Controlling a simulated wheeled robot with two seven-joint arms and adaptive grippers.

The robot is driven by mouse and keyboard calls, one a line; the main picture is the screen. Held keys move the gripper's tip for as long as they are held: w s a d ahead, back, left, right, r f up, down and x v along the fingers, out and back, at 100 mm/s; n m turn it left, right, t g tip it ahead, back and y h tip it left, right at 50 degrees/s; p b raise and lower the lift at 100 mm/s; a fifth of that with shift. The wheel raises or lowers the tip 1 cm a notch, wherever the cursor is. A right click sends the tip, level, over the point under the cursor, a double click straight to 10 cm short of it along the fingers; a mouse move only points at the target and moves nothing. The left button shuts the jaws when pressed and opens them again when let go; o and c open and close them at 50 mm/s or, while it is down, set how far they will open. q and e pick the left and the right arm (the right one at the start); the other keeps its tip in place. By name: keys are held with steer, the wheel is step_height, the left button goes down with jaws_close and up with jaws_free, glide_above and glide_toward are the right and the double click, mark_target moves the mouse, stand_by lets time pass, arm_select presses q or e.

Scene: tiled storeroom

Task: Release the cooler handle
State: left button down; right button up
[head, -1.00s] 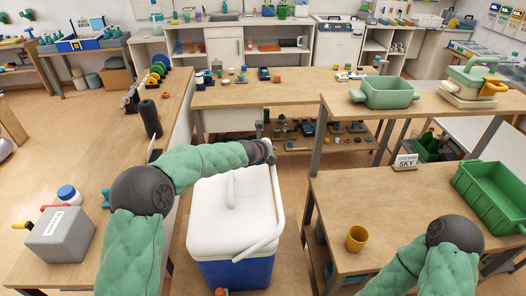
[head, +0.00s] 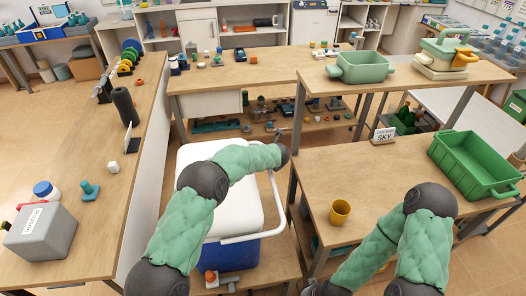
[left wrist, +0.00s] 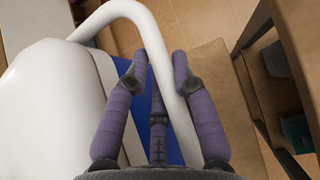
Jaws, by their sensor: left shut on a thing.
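A wooden bench (head: 340,165) with a yellow cup (head: 340,211) and a green crate (head: 440,148) stands close right of the cooler. A long bench (head: 75,160) runs on the left. Another bench (head: 240,82) stands behind.

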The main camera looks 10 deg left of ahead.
arm_select(q)
steer(key=shift+f, duration=0.55)
steer(key=c, duration=1)
jaws_free()
steer(key=shift+f, duration=0.1)
steer(key=shift+s+d+r, duration=0.1)
steer(key=shift+r, duration=0.2)
steer(key=v, duration=1.1)
steer(key=shift+s, duration=0.1)
steer(key=shift+s+r, duration=0.1)
steer(key=shift+s, duration=0.05)
